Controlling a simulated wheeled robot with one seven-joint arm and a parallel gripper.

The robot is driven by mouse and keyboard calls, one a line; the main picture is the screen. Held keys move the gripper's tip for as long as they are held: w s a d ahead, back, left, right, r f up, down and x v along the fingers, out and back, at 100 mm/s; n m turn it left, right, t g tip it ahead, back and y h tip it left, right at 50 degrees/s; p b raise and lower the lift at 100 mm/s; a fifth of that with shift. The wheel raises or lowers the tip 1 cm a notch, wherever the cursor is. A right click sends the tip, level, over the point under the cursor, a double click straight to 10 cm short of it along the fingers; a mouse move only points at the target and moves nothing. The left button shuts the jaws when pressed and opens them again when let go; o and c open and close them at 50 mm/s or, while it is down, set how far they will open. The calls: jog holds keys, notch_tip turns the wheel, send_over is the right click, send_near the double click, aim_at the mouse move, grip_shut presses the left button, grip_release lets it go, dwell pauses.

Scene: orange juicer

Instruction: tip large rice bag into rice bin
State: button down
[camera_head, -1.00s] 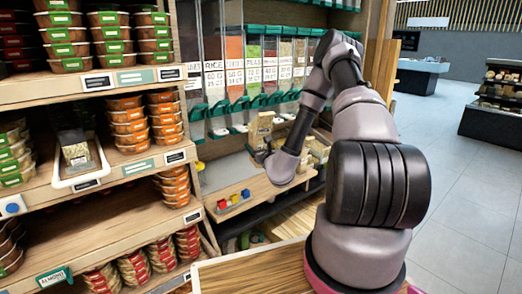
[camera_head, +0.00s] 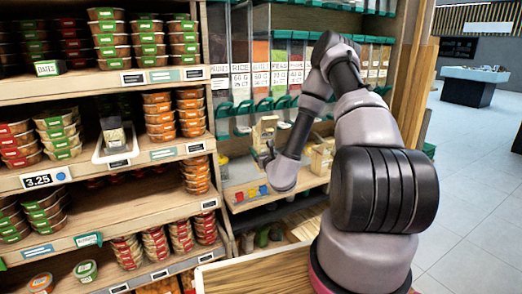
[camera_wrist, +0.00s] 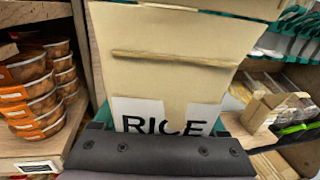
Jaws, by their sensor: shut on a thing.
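The large rice bag (camera_wrist: 175,80) is a tan paper bag with a folded top and a white RICE label. It fills the middle of the wrist view. My gripper (camera_wrist: 160,150) is shut on it at the bottom of that view. In the head view the bag (camera_head: 264,132) is small and upright, with my gripper (camera_head: 263,158) beside it, partly hidden by my arm. The rice bin (camera_head: 240,45) appears to be a tall clear dispenser with a white RICE label, behind and above the bag. The bag is apart from it.
Shelves with stacked tubs (camera_head: 160,115) and a white tray (camera_head: 115,145) stand at left. More dispensers (camera_head: 280,60) line the back. Small coloured blocks (camera_head: 250,193) and other tan bags (camera_head: 322,158) sit on the lower ledge. Open floor (camera_head: 470,200) lies at right.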

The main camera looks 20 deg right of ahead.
jog(key=shift+w+a+f, duration=0.15)
jog(key=shift+a+f, duration=0.1)
jog(key=shift+s+a+f, duration=0.15)
jog(key=shift+s+f, duration=0.1)
jog(key=shift+f, duration=0.4)
